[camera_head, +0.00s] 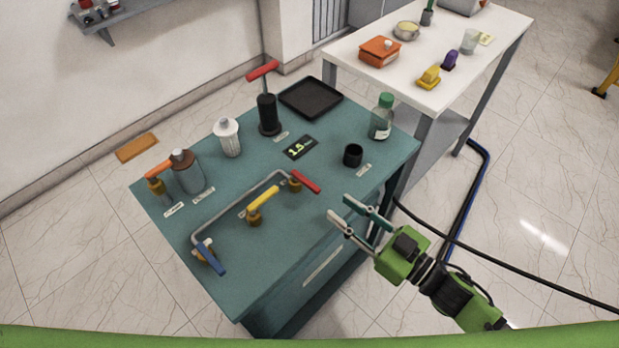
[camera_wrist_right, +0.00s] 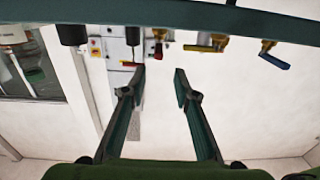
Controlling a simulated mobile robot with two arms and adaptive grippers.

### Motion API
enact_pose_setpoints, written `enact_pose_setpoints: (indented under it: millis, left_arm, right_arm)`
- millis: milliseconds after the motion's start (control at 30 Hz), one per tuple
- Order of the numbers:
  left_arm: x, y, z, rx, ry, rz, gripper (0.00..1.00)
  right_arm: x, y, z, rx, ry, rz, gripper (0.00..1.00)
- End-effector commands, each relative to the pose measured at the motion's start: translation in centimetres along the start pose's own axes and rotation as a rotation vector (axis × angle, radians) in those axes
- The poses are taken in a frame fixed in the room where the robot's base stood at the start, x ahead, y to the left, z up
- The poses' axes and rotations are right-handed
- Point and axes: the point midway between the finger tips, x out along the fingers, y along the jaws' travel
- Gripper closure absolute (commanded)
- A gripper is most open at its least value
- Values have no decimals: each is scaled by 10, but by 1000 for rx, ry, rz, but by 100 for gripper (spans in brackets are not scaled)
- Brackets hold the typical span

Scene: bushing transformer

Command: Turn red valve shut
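The red valve handle (camera_head: 305,181) sits at the right end of the grey pipe on the teal bench, slanting down to the right. In the right wrist view, a red handle (camera_wrist_right: 158,52) shows near the top, beyond the fingertips. A yellow valve handle (camera_head: 263,198) and a blue valve handle (camera_head: 210,258) are on the same pipework. My left gripper is out of view.
The teal bench (camera_head: 300,240) also holds a black cup (camera_head: 352,155), a green-capped bottle (camera_head: 382,117), a small display (camera_head: 299,147), a black tray (camera_head: 311,97), a red-handled pump (camera_head: 267,112) and metal bottles. A white table (camera_head: 400,82) stands behind. The bench's front right corner area is bare.

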Motion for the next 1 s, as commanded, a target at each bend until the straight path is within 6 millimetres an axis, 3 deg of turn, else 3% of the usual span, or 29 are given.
enact_pose_setpoints:
  millis: [300, 500, 700, 967, 1000]
  left_arm:
    - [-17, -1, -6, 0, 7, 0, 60]
    - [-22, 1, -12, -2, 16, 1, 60]
    - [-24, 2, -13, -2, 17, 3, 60]
    - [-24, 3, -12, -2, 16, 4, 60]
    - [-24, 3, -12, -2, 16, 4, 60]
  right_arm:
    - [66, 2, -3, 0, 2, 3, 72]
    - [96, 2, -1, 1, 1, 3, 72]
    - [109, 1, 0, 0, -2, 3, 72]
    - [110, 1, 1, 0, -1, 2, 72]
    - [110, 1, 1, 0, -1, 3, 77]
